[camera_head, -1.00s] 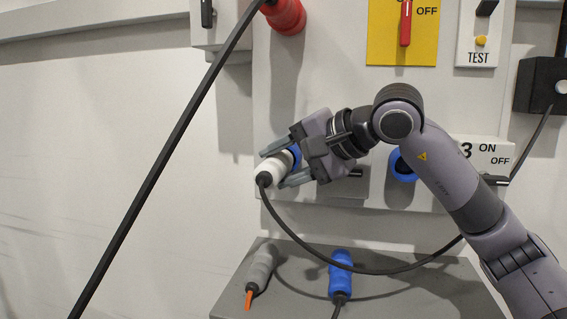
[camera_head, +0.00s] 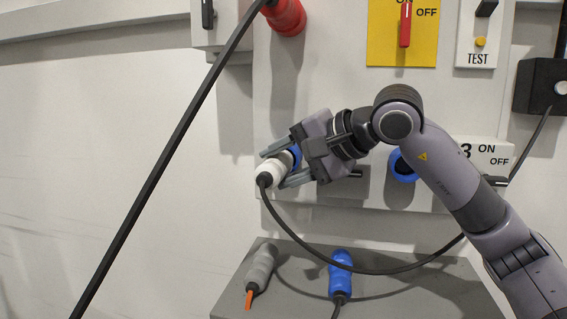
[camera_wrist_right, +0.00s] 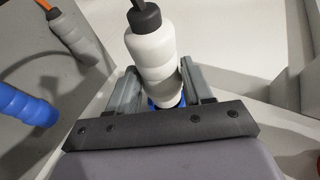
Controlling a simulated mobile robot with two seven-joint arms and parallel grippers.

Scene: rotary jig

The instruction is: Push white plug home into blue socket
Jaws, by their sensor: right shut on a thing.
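The white plug (camera_head: 271,172) is at the left blue socket (camera_head: 296,156) on the wall panel, its black cable trailing down and right. My right gripper (camera_head: 284,168) is shut on the white plug, one finger on each side. In the right wrist view the plug (camera_wrist_right: 152,52) stands between the two fingers (camera_wrist_right: 155,88), with a bit of the blue socket (camera_wrist_right: 168,100) below it. The gripper hides much of the socket, and how deep the plug sits cannot be told. My left gripper is not in view.
A second blue socket (camera_head: 403,165) is on the panel, right of the gripper. A red connector (camera_head: 288,18) with a thick black cable (camera_head: 160,175) crosses the left side.

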